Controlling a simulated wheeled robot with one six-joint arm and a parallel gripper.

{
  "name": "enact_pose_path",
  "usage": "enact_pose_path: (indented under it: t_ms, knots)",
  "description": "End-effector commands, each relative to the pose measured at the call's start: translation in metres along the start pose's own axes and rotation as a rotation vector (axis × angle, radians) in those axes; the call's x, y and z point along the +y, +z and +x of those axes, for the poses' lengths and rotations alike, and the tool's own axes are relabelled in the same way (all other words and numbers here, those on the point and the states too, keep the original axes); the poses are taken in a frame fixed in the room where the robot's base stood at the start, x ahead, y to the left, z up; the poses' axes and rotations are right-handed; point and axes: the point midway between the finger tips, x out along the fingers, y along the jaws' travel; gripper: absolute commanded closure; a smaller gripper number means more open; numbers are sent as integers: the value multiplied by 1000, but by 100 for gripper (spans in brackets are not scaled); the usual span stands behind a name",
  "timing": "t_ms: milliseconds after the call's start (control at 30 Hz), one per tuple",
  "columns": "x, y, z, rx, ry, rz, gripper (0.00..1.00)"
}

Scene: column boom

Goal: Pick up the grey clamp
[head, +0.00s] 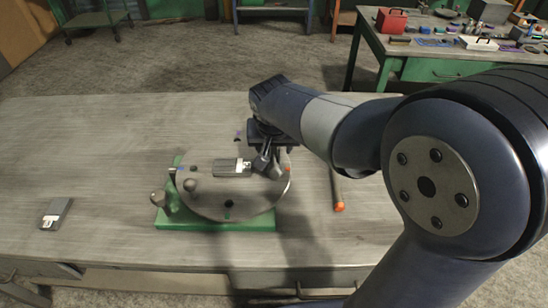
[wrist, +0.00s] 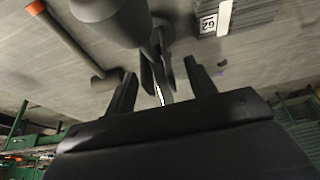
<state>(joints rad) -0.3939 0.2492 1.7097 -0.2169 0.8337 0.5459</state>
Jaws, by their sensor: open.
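What looks like the grey clamp (head: 263,164) stands on the round grey plate (head: 228,204), at its right side, partly hidden under my gripper (head: 272,148). In the wrist view a narrow, pale-edged part of the clamp (wrist: 160,72) shows between the two fingers of my gripper (wrist: 160,86). My gripper is open, with a finger on either side of that part and gaps visible. I cannot tell whether either finger touches it. A large dark rounded shape (wrist: 112,24) lies beside it; I cannot tell whether it belongs to the clamp.
A grey labelled block (head: 233,168) lies on the plate next to the clamp. The plate sits on a green base (head: 215,226). An orange-ended rod (head: 337,188) lies to the right. Another grey block (head: 56,213) lies far left. The bench's back left is clear.

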Motion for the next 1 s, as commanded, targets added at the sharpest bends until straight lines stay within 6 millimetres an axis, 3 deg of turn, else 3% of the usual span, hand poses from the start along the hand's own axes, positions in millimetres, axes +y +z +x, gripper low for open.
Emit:
enact_pose_path:
  t_ms: [133,367,1000]
  knots:
    - [0,1,14,-3,1,-1,47]
    - [0,1,16,-1,0,0,47]
    - [0,0,15,2,-1,0,96]
